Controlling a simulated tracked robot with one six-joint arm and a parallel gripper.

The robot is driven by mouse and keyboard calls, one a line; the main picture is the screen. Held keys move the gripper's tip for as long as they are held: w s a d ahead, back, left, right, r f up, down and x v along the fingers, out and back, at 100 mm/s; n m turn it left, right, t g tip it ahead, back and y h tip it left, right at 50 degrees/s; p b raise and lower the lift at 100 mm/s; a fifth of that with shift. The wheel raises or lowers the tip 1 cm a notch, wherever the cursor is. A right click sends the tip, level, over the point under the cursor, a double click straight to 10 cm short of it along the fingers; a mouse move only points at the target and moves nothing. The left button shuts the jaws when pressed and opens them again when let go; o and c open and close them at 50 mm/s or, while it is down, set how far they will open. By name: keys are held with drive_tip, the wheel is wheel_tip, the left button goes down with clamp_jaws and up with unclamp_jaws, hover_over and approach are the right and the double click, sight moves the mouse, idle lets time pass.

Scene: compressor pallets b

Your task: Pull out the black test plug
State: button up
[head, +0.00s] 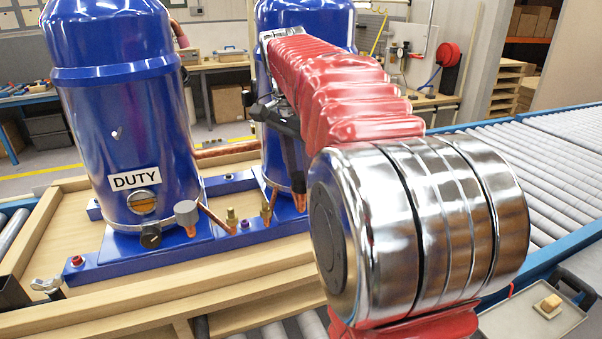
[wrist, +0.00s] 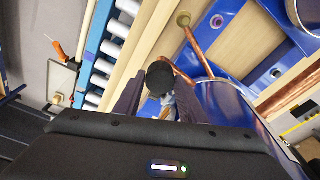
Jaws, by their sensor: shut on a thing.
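In the wrist view a round black plug (wrist: 160,77) sits between the dark fingers of my gripper (wrist: 158,92), which is shut on it. Copper pipe and the blue compressor body (wrist: 225,112) lie close behind. I cannot tell whether the plug is still seated in its fitting. In the head view my gripper (head: 292,170) points down at the front of the right blue compressor (head: 265,155). The plug there is hidden behind my arm and fingers.
The left blue compressor (head: 125,130) carries a DUTY label (head: 134,178). A roller conveyor (head: 540,150) runs behind.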

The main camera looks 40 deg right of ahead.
sight(300, 176)
drive_tip(key=shift+r, duration=2)
drive_tip(key=shift+f, duration=0.15)
